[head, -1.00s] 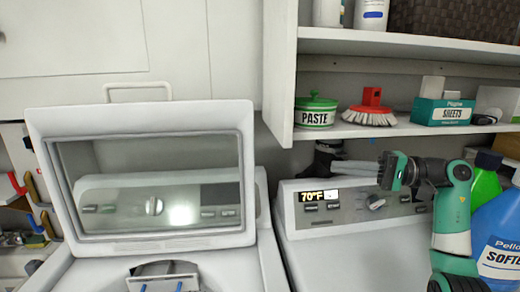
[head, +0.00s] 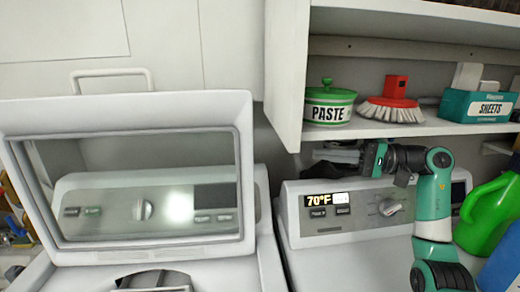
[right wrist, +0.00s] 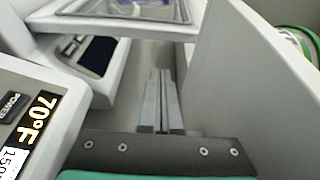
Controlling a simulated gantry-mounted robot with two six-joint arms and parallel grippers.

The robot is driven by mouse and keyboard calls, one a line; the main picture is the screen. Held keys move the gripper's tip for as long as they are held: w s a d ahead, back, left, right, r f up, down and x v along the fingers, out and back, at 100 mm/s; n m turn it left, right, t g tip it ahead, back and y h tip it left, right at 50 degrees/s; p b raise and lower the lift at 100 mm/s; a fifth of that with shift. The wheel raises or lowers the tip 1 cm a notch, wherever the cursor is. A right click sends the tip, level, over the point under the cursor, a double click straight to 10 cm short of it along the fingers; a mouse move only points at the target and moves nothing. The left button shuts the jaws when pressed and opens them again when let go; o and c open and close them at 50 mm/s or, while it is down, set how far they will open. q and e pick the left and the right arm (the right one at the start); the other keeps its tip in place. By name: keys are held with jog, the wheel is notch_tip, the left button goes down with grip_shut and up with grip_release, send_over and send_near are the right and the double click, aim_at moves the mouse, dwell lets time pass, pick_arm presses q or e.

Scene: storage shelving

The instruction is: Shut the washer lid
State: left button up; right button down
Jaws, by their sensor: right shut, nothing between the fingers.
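The washer lid (head: 120,116) stands raised at the left in the head view, a white frame with a clear window. Through the window the washer's control panel (head: 108,202) shows. The lid's lower edge meets the washer top (head: 90,276). My right gripper (head: 322,156) is to the right of the lid, above the neighbouring machine's panel and under the shelf, apart from the lid. In the right wrist view its two fingers (right wrist: 160,74) are together and empty, pointing towards a gap beside the lid (right wrist: 115,12). My left gripper is not in view.
A shelf (head: 400,130) hangs close above my right arm, with a paste tin (head: 328,106), a red brush (head: 392,100) and a sheets box (head: 480,106). Its side panel (head: 287,75) is near the gripper. A green bottle (head: 485,215) stands at the right. The machine on the right shows 70°F (head: 319,199).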

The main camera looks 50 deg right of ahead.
jog(key=x, duration=1.5)
jog(key=shift+w, duration=0.2)
